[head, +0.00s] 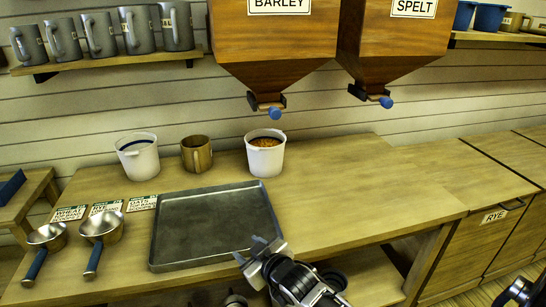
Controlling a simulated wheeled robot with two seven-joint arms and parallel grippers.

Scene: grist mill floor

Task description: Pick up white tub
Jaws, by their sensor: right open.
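Two white tubs stand at the back of the wooden bench. The left white tub (138,160) has a dark inside, and its contents cannot be made out. The right white tub (265,160) holds orange-brown grain and stands below the barley hopper. A brass mug (196,154) stands between them. My right gripper (259,251) is open and empty at the front of the bench, by the front right corner of the metal tray. It is well in front of both tubs and touches neither.
The metal tray (215,258) lies between my right gripper and the tubs. Two scoops (100,227) (48,237) and label cards lie at left. Wooden hoppers (272,40) (398,42) with blue-tipped spouts hang above. The bench right of the tray is clear.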

